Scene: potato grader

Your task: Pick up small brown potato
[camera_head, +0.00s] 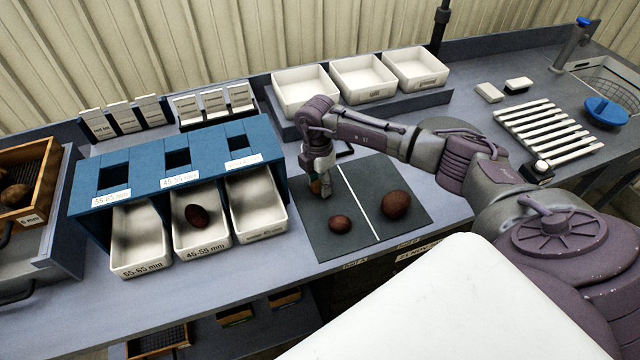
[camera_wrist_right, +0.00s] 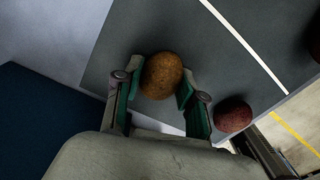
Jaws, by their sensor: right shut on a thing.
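My right gripper (camera_head: 322,184) is low over the left part of the dark mat (camera_head: 400,168). It is shut on a small brown potato (camera_wrist_right: 161,75), with one finger on each side in the right wrist view. In the head view the potato is mostly hidden by the fingers. I cannot tell whether the potato touches the mat. A small reddish potato (camera_head: 340,223) and a larger reddish one (camera_head: 396,204) lie on the mat, on either side of its white line. My left gripper is not in view.
A blue grader (camera_head: 215,150) with three white labelled bins stands left of the mat; the middle bin (camera_head: 222,235) holds a dark red potato (camera_head: 196,215). Three white trays (camera_head: 303,108) stand behind. A slatted rack (camera_head: 548,130) is at right. A wooden crate (camera_head: 42,170) with potatoes is far left.

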